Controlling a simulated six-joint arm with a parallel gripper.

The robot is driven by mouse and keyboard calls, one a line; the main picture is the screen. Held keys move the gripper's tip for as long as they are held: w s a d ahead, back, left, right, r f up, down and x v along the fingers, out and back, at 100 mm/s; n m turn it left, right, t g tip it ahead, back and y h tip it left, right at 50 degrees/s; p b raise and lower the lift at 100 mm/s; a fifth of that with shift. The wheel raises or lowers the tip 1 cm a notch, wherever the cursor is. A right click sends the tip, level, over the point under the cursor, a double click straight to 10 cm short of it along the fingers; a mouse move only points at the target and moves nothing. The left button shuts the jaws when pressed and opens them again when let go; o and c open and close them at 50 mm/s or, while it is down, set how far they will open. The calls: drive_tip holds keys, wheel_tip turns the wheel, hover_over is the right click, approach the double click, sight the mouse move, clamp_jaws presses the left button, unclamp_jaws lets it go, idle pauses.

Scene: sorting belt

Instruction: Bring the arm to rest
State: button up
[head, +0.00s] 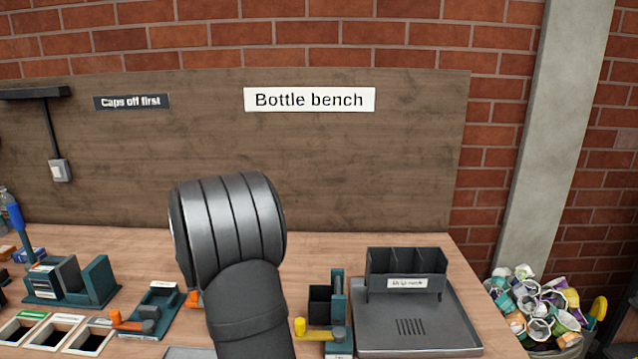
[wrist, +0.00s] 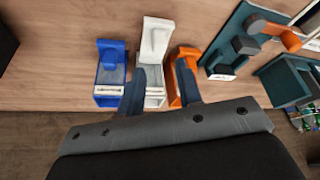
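In the head view a dark grey link of my arm rises in the middle foreground and hides part of the bench (head: 440,243). My gripper does not show there. In the wrist view my gripper (wrist: 161,92) has its two blue-grey fingers apart, with nothing seen held between them. Beyond the fingers stand a blue holder (wrist: 110,68), a white holder (wrist: 156,42) and an orange holder (wrist: 183,62) in a row on the bench. The fingers overlap the holders in the picture; I cannot tell whether they touch.
A grey tray (head: 420,333) with a dark divided bin (head: 405,270) stands at the right of the bench. Teal fixtures (head: 95,285) stand at the left, near bordered openings (head: 55,337). A wooden board backs the bench.

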drive_tip(key=x, duration=1)
drive_tip(key=shift+w+f, duration=0.15)
drive_tip(key=shift+f, duration=0.1)
drive_tip(key=v, duration=1.7)
drive_tip(key=x, duration=1.7)
drive_tip(key=shift+f, duration=0.25)
drive_tip(key=w, duration=0.6)
drive_tip(key=shift+r, duration=0.2)
drive_tip(key=s+d+r, duration=0.1)
drive_tip(key=s+r, duration=0.2)
drive_tip(key=r, duration=0.5)
drive_tip(key=s+d+r+n, duration=0.1)
drive_tip(key=s+d+r, duration=0.1)
drive_tip(key=r, duration=0.6)
drive_tip(key=shift+s+r, duration=0.35)
drive_tip(key=shift+r, duration=0.05)
